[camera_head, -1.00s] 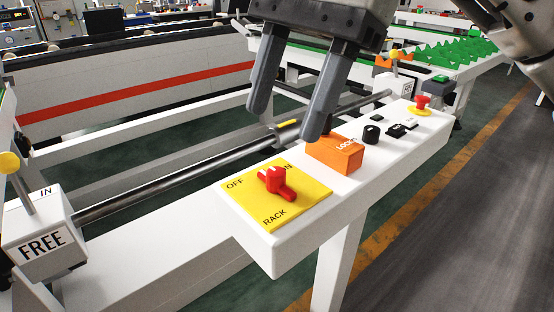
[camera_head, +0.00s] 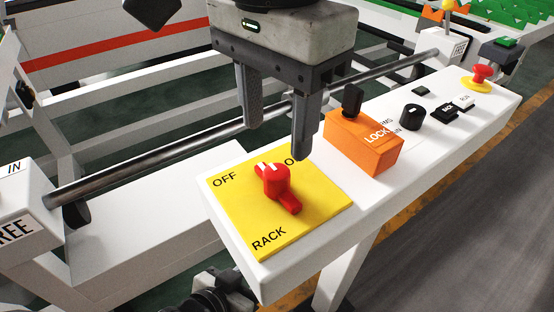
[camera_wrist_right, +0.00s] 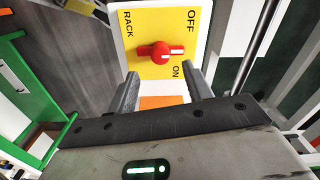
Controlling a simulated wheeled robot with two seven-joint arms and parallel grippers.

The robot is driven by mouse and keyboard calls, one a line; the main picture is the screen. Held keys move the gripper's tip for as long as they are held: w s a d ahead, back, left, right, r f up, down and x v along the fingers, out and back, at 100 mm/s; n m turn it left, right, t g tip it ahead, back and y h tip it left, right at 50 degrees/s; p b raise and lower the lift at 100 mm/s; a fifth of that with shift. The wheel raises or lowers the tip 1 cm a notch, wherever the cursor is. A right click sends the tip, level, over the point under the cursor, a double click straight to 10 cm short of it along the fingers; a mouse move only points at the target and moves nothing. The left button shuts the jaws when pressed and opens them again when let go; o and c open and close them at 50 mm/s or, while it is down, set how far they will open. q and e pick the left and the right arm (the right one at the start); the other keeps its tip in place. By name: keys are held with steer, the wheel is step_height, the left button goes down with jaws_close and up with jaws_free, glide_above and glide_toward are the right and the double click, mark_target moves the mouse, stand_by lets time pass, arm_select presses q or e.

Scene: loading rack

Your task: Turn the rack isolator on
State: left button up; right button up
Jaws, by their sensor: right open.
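The rack isolator is a red rotary knob (camera_head: 277,187) on a yellow plate (camera_head: 315,215) marked OFF, ON and RACK. My right gripper (camera_head: 281,140) is open and empty, pointing down just above and behind the knob. One finger hides part of the ON label. In the right wrist view the knob (camera_wrist_right: 155,52) lies ahead of the spread fingers (camera_wrist_right: 163,84), apart from them. My left gripper is not identifiable in these views.
An orange lock block (camera_head: 365,145) with a black knob stands close right of the plate. Beyond are a black dial (camera_head: 411,117), black switches (camera_head: 445,111) and a red emergency button (camera_head: 481,75). A metal bar (camera_head: 150,168) runs behind the panel.

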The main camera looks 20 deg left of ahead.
mark_target(276, 171)
step_height(276, 171, down, 6)
steer(key=shift+f, duration=0.2)
steer(key=c, duration=1)
